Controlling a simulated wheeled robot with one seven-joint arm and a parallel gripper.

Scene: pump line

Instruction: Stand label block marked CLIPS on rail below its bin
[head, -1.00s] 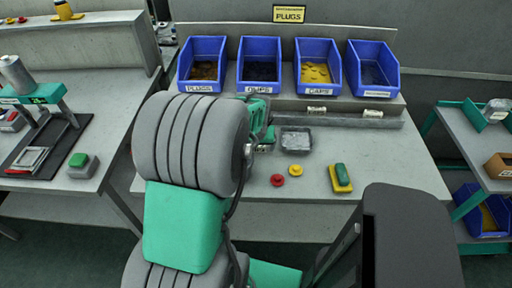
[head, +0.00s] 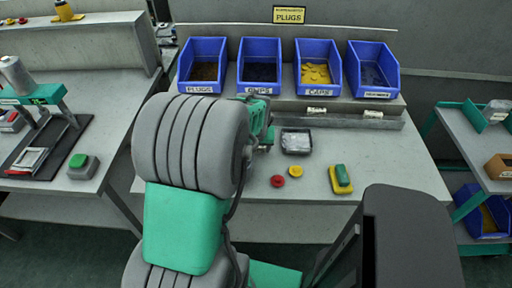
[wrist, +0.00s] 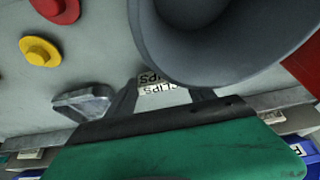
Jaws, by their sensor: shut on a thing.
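My gripper (wrist: 164,102) is shut on a small white label block (wrist: 168,93) whose black CLIPS lettering shows upside down between the dark fingers in the wrist view. In the head view the green gripper body (head: 263,117) is over the back of the bench by the rail, and my arm hides the fingertips and block. The blue CLIPS bin (head: 260,62) is second from the left, just behind the gripper. The grey rail (head: 345,120) runs below the bins; its left part is hidden by my arm. I cannot tell whether the block touches the rail.
Two label blocks stand on the rail, under the CAPS bin (head: 317,109) and the far right bin (head: 373,115). The PLUGS bin (head: 203,65) is at left. A metal tray (head: 296,141), red button (head: 277,181), yellow button (head: 296,172) and green-yellow piece (head: 341,179) lie in front.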

